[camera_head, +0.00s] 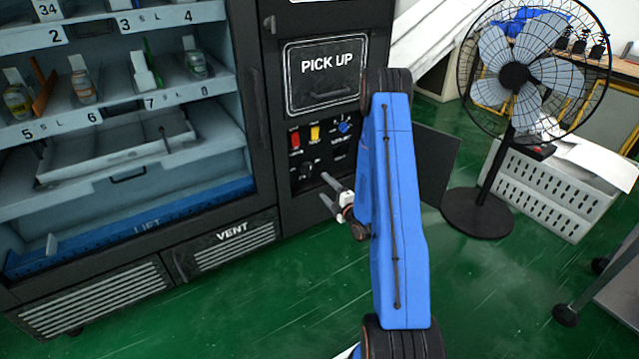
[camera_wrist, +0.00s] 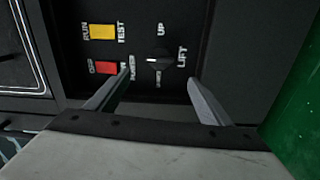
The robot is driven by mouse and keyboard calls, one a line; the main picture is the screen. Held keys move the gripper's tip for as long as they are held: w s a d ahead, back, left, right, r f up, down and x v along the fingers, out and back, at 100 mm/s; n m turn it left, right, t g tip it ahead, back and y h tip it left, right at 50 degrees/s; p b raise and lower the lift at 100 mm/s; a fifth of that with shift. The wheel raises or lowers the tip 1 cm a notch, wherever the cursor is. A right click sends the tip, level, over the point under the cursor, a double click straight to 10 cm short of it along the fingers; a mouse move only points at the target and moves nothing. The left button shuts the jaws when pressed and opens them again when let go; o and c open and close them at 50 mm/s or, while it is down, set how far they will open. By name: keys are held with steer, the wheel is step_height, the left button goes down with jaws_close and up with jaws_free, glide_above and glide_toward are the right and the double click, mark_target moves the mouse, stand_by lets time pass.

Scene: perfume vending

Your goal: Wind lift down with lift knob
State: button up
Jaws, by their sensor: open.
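The lift knob (camera_wrist: 160,62) is a small black dial with a white mark pointing to the left in the wrist view, between the UP label above and a partly hidden label below. In the head view the knob (camera_head: 306,170) sits low on the black control panel. My gripper (camera_head: 323,187) is open and empty, its fingers pointing at the panel. In the wrist view my gripper (camera_wrist: 160,77) has one finger on each side of the knob, with gaps visible. Whether the fingertips reach its depth is unclear. A white tray (camera_head: 115,150) shows inside the machine above the blue LIFT strip (camera_head: 130,225).
Red (camera_head: 296,138) and yellow (camera_head: 315,132) switches and a blue knob (camera_head: 344,127) sit above the lift knob. The PICK UP door (camera_head: 325,75) is higher. A fan (camera_head: 515,75) and white crate (camera_head: 550,185) stand right. Green floor in front is clear.

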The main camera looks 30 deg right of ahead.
steer(key=shift+s, duration=1.55)
steer(key=w+a+r+m+g, duration=0.1)
steer(key=a+r+g, duration=0.1)
steer(key=r, duration=0.4)
steer(key=w+a+r+m+g, duration=0.2)
steer(key=r, duration=0.3)
steer(key=s+a+r+m+g+h, duration=0.1)
steer(key=s+a+r+m+g, duration=0.1)
steer(key=s+a+r+m, duration=0.3)
steer(key=s+a+r+g+h, duration=0.1)
steer(key=s+r, duration=0.2)
steer(key=r, duration=0.5)
steer(key=s+a+r+m+g, duration=0.2)
steer(key=s+a+r+m, duration=0.1)
steer(key=s, duration=0.9)
steer(key=s+a+r+m+g+y, duration=0.1)
steer(key=s+a, duration=0.5)
steer(key=s, duration=0.6)
steer(key=s+a+r+m+g, duration=0.3)
steer(key=s+a+r+m, duration=0.1)
steer(key=s, duration=0.8)
steer(key=shift+a+r+m, duration=0.4)
steer(key=shift+m, duration=0.3)
